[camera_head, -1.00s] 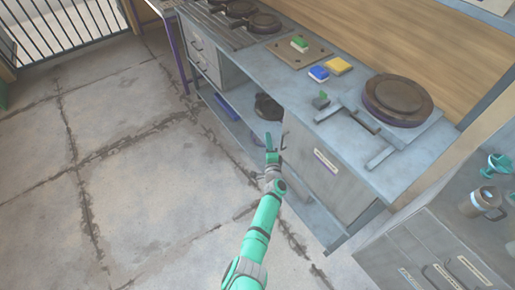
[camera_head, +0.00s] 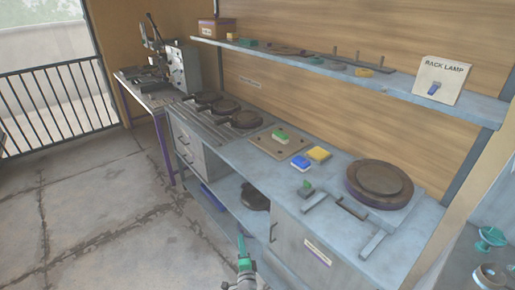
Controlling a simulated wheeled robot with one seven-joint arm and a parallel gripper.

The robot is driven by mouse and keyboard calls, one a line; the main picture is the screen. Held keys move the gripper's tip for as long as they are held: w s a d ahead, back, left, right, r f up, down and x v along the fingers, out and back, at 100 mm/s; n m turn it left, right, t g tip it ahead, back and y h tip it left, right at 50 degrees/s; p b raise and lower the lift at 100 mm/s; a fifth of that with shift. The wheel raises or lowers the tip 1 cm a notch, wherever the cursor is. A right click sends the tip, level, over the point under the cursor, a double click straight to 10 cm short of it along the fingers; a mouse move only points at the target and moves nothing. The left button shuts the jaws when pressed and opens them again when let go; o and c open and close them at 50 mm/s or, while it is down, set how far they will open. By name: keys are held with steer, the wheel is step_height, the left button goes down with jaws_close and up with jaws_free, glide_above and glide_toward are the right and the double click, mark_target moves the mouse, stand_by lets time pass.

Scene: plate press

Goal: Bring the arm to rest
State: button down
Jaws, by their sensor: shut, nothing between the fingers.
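My gripper (camera_head: 241,243) shows at the bottom middle of the head view, green at its fingers with a grey wrist part below it. It is shut and empty, in front of the workbench (camera_head: 236,153) and lower than its top. The rest of my arm is cut off by the bottom edge. I cannot tell whether the gripper touches the bench front.
A shelf (camera_head: 310,68) runs above. Open floor (camera_head: 90,220) lies at left.

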steer(key=s+d+f+n+g+h, duration=0.1)
steer(key=s+d+f+n, duration=0.25)
steer(key=s+d, duration=0.55)
steer(key=s+d+f+n+g+h, duration=0.15)
steer(key=s+d+n, duration=0.25)
steer(key=s+d, duration=0.45)
steer(key=s+d+n, duration=0.2)
steer(key=s+d, duration=0.1)
steer(key=s, duration=0.8)
steer(key=s+a+r+n+h, duration=0.15)
steer(key=s+r, duration=0.25)
steer(key=s, duration=0.5)
steer(key=s+a+r+n, duration=0.2)
steer(key=s+r, duration=0.3)
steer(key=s, duration=0.4)
steer(key=s+a+r+n, duration=0.1)
steer(key=s+a+r, duration=0.2)
steer(key=r, duration=0.3)
steer(key=s+a+r+n, duration=0.1)
steer(key=s+a+r, duration=0.3)
steer(key=s+r, duration=0.2)
steer(key=shift+r, duration=0.8)
steer(key=shift+s+a, duration=0.1)
